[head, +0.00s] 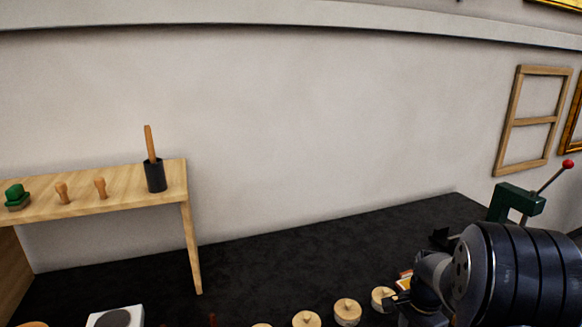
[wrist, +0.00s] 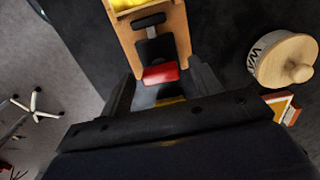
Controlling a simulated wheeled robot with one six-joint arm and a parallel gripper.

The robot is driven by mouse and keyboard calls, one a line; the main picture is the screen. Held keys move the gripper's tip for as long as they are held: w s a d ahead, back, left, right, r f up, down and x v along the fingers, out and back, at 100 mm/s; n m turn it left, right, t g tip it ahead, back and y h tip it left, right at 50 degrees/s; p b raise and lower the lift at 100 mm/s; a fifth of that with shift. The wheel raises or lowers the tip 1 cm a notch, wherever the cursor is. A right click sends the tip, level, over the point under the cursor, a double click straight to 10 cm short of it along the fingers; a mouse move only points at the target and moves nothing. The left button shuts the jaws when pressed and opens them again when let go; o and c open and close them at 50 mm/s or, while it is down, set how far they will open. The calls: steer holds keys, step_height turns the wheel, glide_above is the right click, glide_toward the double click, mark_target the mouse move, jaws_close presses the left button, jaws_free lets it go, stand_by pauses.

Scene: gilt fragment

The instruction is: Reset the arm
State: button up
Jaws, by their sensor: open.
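My arm (head: 520,275) comes in at the lower right of the head view, with its end low over the dark worktop. In the wrist view my gripper (wrist: 163,88) is open, its two dark fingers apart with nothing held between them. Beyond and partly between the fingers is a wooden holder (wrist: 117,18) with a black part and a red block (wrist: 160,73). I cannot tell from this view whether the fingers touch it. In the head view the fingertips are too small and crowded to make out.
A white jar with a knobbed wooden lid (wrist: 285,60) is right of the gripper. Several lidded jars (head: 347,312) line the worktop's front. A green press (head: 517,202) with a red-knobbed lever stands behind my arm. A wooden shelf (head: 120,190) is at left. The dark worktop's middle (head: 300,255) is clear.

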steer(key=n, duration=0.4)
steer(key=shift+r, duration=0.2)
steer(key=n, duration=0.4)
steer(key=shift+n, duration=0.3)
steer(key=n, duration=0.4)
steer(key=shift+n+p, duration=0.3)
steer(key=shift+p, duration=0.05)
steer(key=n, duration=0.4)
steer(key=shift+r+n, duration=0.3)
steer(key=shift+r, duration=0.75)
